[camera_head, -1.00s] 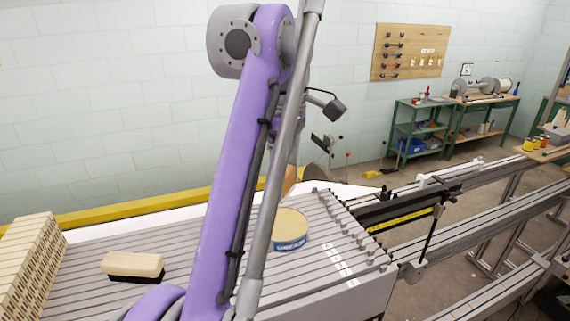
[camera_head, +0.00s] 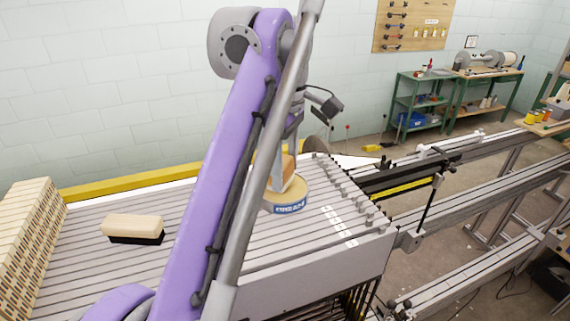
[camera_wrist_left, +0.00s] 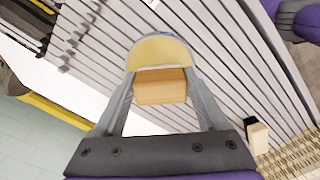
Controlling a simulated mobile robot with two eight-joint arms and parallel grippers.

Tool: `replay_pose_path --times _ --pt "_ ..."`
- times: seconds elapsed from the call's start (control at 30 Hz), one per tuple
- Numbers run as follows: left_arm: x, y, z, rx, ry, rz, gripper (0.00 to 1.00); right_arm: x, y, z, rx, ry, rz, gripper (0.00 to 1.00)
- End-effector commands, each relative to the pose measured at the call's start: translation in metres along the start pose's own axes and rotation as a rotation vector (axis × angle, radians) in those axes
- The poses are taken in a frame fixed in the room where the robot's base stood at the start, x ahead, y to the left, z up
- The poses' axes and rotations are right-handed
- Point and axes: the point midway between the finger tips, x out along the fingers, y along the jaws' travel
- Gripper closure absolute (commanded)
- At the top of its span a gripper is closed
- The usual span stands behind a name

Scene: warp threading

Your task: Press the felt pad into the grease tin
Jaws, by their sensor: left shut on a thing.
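My left gripper (camera_head: 284,163) is shut on a wooden block (camera_head: 288,174), the handle of the felt pad. The left wrist view shows the block (camera_wrist_left: 160,86) between both fingers. The grease tin (camera_head: 291,207), round with a yellowish top and a blue-and-white label, stands on the slatted surface. In the head view the block is right at the tin's top; I cannot tell if the pad touches the grease. The felt underside is mostly hidden. In the left wrist view the tin (camera_wrist_left: 160,50) lies just beyond the block. My right gripper is not in view.
A brush with a wooden back (camera_head: 132,225) and dark bristles lies at the left on the slatted surface (camera_head: 90,270). A stack of patterned pale pieces (camera_head: 30,235) stands at the left edge. Pegs (camera_head: 345,190) line the right edge. Slats between brush and tin are clear.

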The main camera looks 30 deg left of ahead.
Motion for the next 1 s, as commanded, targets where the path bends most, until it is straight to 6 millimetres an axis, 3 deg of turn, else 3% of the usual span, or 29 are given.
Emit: replay_pose_path --times 1.0 --pt "0.0044 -0.0002 0.0000 0.000 0.000 0.000 0.70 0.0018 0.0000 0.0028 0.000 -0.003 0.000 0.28"
